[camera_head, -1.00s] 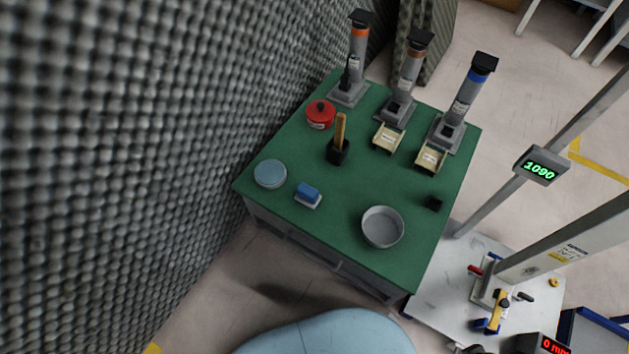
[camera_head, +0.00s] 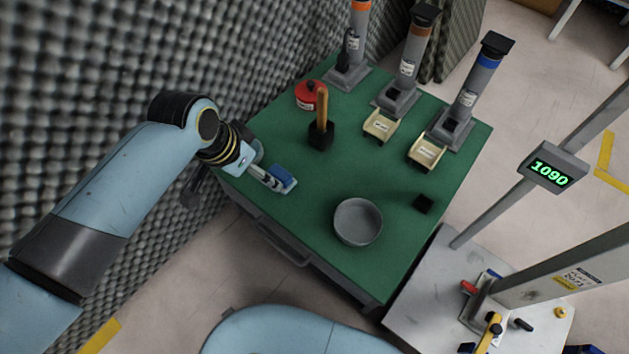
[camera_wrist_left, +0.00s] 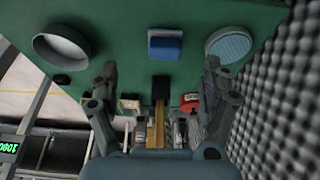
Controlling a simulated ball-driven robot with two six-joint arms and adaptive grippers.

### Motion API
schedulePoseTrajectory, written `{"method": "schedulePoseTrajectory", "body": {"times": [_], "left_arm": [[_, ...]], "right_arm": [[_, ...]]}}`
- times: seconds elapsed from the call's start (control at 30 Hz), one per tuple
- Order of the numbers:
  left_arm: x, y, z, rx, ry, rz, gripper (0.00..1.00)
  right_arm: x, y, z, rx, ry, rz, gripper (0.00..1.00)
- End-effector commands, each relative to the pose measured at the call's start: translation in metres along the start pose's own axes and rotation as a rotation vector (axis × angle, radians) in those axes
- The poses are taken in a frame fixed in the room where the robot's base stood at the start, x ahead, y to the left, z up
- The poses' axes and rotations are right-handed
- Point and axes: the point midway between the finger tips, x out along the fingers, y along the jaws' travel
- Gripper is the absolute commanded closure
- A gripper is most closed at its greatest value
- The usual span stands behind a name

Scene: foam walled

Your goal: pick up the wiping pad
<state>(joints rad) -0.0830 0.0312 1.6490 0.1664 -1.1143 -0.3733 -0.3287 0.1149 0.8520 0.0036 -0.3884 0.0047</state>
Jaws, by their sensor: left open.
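The wiping pad, a blue block on a pale base (camera_head: 282,177), lies on the green table near its front left edge. It also shows in the left wrist view (camera_wrist_left: 165,46), at the top centre. My left gripper (camera_head: 264,174) has come in from the left beside the pad in the head view. In the left wrist view its two fingers (camera_wrist_left: 159,72) stand wide apart with nothing between them, the pad showing beyond the gap. Whether the fingers touch the pad cannot be told. My right gripper is not in view.
The green table (camera_head: 300,220) also holds a grey bowl (camera_head: 358,221), a black holder with a wooden handle (camera_head: 320,132), a red tin (camera_head: 307,96) and several dispensers. A blue round dish (camera_wrist_left: 230,44) is mostly hidden by my arm in the head view. A foam wall (camera_head: 90,80) stands close left.

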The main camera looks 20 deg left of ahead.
Motion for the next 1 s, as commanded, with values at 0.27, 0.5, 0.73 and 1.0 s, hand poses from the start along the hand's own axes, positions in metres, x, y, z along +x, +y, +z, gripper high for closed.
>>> {"method": "schedulePoseTrajectory", "body": {"times": [0.27, 0.5, 0.73, 1.0], "left_arm": [[0.009, -0.004, -0.02, 0.002, 0.042, -0.009, 0.19], [0.039, -0.005, -0.02, 0.002, 0.04, -0.008, 0.19], [0.059, -0.006, -0.022, 0.002, 0.042, -0.009, 0.19], [0.068, -0.007, -0.022, 0.002, 0.042, -0.01, 0.19]], "right_arm": [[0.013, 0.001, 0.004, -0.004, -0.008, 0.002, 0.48], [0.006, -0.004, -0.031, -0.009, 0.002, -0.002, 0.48], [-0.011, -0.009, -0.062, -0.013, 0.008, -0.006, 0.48], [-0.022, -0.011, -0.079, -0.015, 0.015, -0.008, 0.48]]}}
